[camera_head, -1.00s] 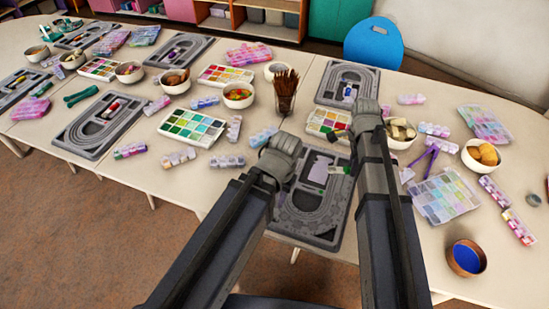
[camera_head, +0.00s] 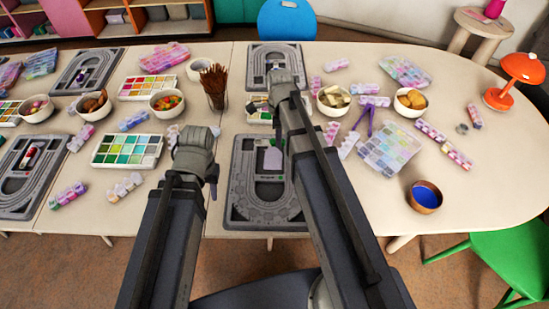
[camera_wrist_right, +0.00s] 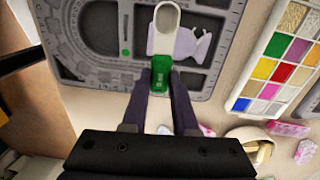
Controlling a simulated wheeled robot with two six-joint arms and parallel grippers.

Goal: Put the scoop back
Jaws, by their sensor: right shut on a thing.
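My right gripper (camera_wrist_right: 160,90) is shut on the green handle of the scoop (camera_wrist_right: 160,72) in the right wrist view. The scoop's pale rounded end (camera_wrist_right: 163,30) points away from the fingers, over a grey bead board (camera_wrist_right: 90,72). A lavender shape (camera_wrist_right: 191,48) shows on the board beside it. In the head view the board (camera_head: 265,212) is below and between my arms, and my right arm hides part of it. The scoop is mostly hidden there. My left gripper (camera_head: 213,183) is at the board's left edge, its jaw opening unclear.
A cup of brown sticks (camera_head: 216,96) stands behind my left gripper. A tray of green squares (camera_head: 127,163) lies to the left. A bowl with blue contents (camera_head: 424,208), a clear bead box (camera_head: 390,148) and an orange lamp (camera_head: 505,92) are on the right. The right front table is fairly clear.

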